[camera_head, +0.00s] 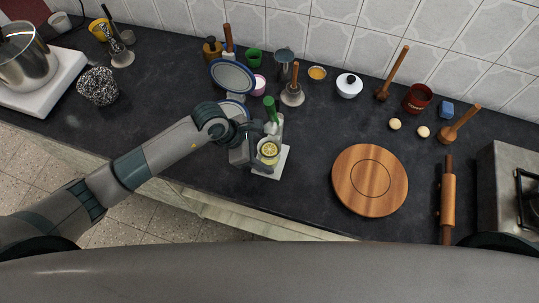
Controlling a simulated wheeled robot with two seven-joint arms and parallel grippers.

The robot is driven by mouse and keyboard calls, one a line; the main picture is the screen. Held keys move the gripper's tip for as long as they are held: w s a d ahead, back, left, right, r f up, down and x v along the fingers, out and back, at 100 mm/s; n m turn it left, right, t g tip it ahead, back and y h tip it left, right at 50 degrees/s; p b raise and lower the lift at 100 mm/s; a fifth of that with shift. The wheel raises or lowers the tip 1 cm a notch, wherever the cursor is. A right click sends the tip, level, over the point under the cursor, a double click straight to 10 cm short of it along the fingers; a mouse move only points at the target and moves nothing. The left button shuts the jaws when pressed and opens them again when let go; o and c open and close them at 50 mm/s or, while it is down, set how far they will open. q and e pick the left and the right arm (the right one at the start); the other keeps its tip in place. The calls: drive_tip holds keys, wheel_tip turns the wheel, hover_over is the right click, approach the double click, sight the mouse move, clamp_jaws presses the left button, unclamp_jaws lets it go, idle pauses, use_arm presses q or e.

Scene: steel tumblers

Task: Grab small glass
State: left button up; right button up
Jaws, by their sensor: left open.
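A small cup-like glass (269,149) with a yellow-green citrus slice showing at its top stands near the counter's front edge, on or over a white board (272,172). My left arm reaches in from the left, and its open gripper (263,141) is right at this glass. The fingers partly hide the glass, and I cannot tell whether they touch it. My right gripper is not in view.
A green-handled tool (270,106) and a metal masher (292,93) stand just behind the gripper. Blue-rimmed plates (231,76) are behind the arm. A round wooden board (369,180) and rolling pin (448,199) lie to the right. Bare counter shows between the glass and round board.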

use_arm(q)
drive_tip(key=shift+d+f, duration=0.2)
drive_tip(key=shift+f, duration=0.3)
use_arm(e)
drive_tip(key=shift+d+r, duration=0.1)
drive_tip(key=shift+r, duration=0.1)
use_arm(q)
drive_tip(key=c, duration=0.8)
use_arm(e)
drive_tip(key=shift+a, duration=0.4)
use_arm(q)
drive_tip(key=shift+r, duration=0.15)
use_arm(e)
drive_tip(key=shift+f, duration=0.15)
